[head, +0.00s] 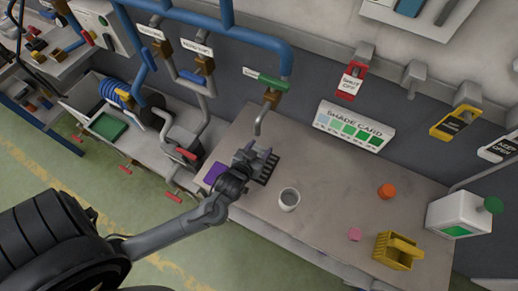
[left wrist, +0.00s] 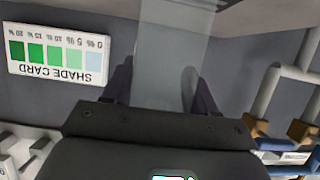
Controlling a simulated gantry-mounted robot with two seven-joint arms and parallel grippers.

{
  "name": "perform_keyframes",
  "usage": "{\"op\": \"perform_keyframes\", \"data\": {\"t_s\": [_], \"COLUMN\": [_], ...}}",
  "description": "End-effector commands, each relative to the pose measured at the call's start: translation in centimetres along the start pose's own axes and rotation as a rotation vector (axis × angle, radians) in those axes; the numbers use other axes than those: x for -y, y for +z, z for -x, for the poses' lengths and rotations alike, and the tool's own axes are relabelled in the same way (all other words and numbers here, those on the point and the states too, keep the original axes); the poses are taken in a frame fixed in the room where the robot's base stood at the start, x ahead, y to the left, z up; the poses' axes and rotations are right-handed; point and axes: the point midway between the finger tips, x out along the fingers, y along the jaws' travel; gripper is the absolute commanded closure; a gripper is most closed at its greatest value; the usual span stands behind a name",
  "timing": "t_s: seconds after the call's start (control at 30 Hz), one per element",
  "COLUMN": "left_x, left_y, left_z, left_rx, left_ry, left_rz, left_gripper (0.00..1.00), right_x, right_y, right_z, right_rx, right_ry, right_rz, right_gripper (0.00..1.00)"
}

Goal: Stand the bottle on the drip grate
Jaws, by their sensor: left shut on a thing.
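My left gripper (head: 259,153) is over the counter under the tap. In the left wrist view its two dark fingers (left wrist: 160,88) are shut on a pale, see-through bottle (left wrist: 172,62). The bottle reaches up past the top of that view, so its far end is hidden. In the head view I cannot make out the bottle clearly between the fingers. The dark slotted drip grate (head: 268,171) lies beside and partly behind the gripper, which covers part of it. I cannot tell whether the bottle touches the grate. My right gripper is not in view.
A tap (head: 263,112) hangs just behind the gripper. A white cup (head: 289,199) stands close to the right, and a purple pad (head: 214,173) lies at left. A yellow basket (head: 397,251) and an orange object (head: 387,191) are farther right. A shade card (head: 355,127) is at the wall.

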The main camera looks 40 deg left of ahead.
Motion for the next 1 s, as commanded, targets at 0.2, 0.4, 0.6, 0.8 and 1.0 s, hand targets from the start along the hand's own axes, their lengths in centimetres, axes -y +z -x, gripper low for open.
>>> {"op": "perform_keyframes", "data": {"t_s": [0.2, 0.4, 0.6, 0.8, 1.0], "left_x": [0.0, 0.0, 0.0, -0.1, -0.1], "left_y": [0.2, 0.3, 0.2, 0.0, 0.1], "left_z": [-0.1, -0.1, -0.1, 1.1, 4.5], "left_rx": [-0.001, 0.000, 0.000, 0.001, 0.002], "left_ry": [0.000, 0.000, 0.000, 0.002, 0.002], "left_rz": [0.001, 0.000, 0.000, 0.001, 0.002], "left_gripper": [0.34, 0.17, 0.17, 0.17, 0.17], "right_x": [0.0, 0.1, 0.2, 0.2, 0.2], "right_y": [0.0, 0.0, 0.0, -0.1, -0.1], "right_z": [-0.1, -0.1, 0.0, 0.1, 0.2], "right_rx": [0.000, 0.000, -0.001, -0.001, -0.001], "right_ry": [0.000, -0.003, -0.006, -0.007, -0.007], "right_rz": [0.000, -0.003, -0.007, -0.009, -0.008], "right_gripper": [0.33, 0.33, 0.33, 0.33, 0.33]}}
